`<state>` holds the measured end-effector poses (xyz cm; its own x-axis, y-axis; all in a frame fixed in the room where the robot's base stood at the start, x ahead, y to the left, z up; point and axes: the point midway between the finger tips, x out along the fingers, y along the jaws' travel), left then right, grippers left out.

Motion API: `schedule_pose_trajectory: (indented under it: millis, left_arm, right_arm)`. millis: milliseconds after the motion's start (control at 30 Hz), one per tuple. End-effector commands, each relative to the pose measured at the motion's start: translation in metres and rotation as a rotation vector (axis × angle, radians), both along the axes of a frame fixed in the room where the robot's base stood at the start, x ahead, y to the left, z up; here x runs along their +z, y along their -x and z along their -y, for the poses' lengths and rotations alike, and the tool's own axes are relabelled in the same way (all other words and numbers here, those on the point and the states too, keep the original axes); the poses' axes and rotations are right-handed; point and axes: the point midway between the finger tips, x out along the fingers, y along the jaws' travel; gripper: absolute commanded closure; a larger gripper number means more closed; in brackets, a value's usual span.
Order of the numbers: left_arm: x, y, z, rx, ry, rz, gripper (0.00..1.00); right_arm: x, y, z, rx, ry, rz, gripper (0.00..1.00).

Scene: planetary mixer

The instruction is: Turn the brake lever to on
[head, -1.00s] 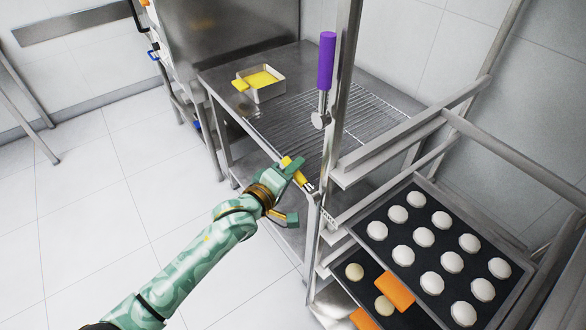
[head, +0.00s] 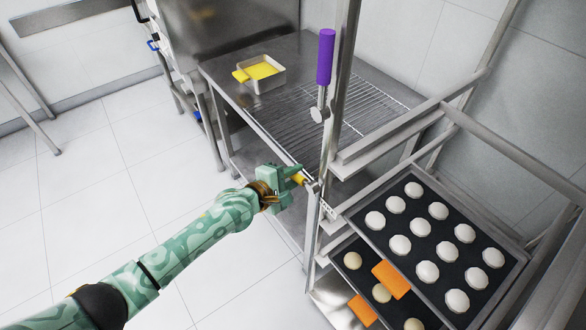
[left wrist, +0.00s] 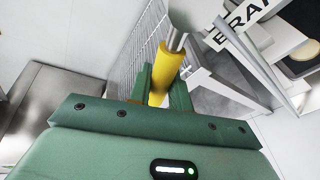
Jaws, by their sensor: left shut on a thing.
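The brake lever has a yellow grip (left wrist: 163,78) on a short metal rod, seen between my fingers in the left wrist view. In the head view a bit of the yellow grip (head: 299,178) shows at the rack's front post. My left gripper (head: 296,176) is shut on this grip, with one green finger on each side of it in the left wrist view (left wrist: 160,88). A white plate with dark letters, partly cut off, is beside the lever (left wrist: 234,38). The lever's mounting is partly hidden. My right gripper is out of view.
A rack post with a purple-handled lever (head: 326,58) stands above the gripper. Trays of dough balls (head: 413,226) with orange tabs (head: 391,279) are at right. A steel table (head: 290,60) holds a yellow-filled pan (head: 262,73) and wire grid. Floor at left is clear.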

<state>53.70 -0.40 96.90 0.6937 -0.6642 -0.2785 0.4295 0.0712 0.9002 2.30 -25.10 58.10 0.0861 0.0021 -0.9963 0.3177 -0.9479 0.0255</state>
Motion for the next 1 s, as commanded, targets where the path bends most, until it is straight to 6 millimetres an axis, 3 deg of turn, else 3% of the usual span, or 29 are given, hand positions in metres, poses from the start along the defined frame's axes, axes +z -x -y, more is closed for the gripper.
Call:
schedule_pose_trajectory:
  millis: [500, 1000]
  left_arm:
    - [-0.030, 0.016, 0.011, 0.000, 0.251, -0.349, 1.00]
    - [-0.036, 0.024, 0.017, 0.000, 0.340, -0.473, 1.00]
  right_arm:
    - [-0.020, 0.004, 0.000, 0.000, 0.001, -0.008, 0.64]
    - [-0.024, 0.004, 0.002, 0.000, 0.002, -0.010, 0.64]
